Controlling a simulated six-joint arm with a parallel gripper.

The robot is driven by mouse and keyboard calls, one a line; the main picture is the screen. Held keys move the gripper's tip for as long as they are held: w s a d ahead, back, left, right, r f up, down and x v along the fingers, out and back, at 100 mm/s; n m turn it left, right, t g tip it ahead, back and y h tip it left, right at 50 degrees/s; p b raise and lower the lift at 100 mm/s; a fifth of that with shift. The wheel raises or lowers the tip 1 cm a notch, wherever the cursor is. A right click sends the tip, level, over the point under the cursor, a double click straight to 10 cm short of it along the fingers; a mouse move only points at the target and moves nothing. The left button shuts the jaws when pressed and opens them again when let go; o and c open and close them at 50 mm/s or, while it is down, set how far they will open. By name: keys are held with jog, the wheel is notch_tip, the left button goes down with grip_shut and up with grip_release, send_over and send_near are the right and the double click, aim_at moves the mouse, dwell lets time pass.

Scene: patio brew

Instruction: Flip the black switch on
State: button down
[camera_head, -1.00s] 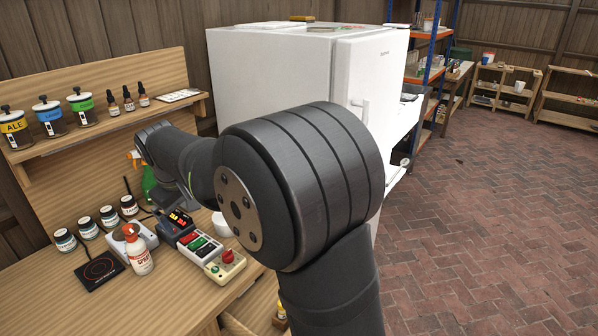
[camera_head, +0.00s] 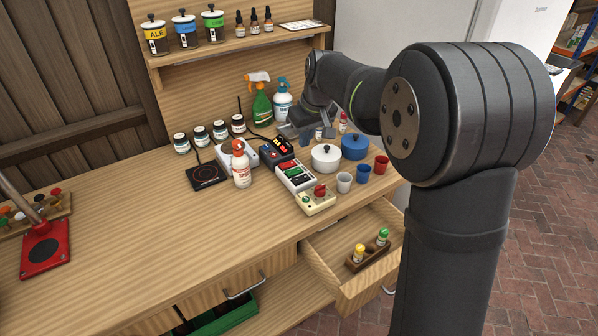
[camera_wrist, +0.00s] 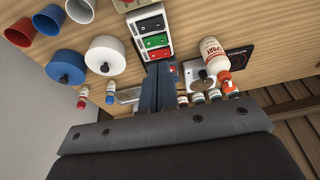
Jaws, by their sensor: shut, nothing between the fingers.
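The switch panel (camera_head: 298,177) is a white strip on the workbench, with red, green and black rocker switches. It also shows in the wrist view (camera_wrist: 137,37). The black switch (camera_wrist: 149,24) is at the panel end farthest from my fingers in that view; the green one is in the middle and the red one nearest. My gripper (camera_wrist: 159,68) is shut and empty, its fingertips showing just beside the panel's red end. In the head view my gripper (camera_head: 300,132) is behind the panel, partly hidden by my arm. I cannot tell whether the black switch is on.
A dark box with red displays (camera_head: 276,151), a white pot (camera_head: 325,158), a blue pot (camera_head: 355,146) and a spray bottle (camera_head: 241,168) stand close around the panel. A box with a red button (camera_head: 318,199) adjoins its front end. An open drawer (camera_head: 340,255) is below. The bench's left-middle is clear.

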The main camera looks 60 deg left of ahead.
jog(key=shift+w+f, duration=0.1)
dwell(0.3)
send_near(295, 180)
jog(key=x, duration=0.5)
jog(key=shift+w+a+f, duration=0.1)
jog(key=shift+w+a, duration=0.05)
jog(key=shift+a, duration=0.15)
jog(key=shift+f, duration=0.65)
jog(key=shift+s+f, duration=0.25)
jog(key=shift+f, duration=0.1)
jog(key=shift+w, duration=0.15)
jog(key=shift+w+r, duration=0.35)
jog(key=shift+w, duration=0.3)
jog(key=shift+r, duration=0.1)
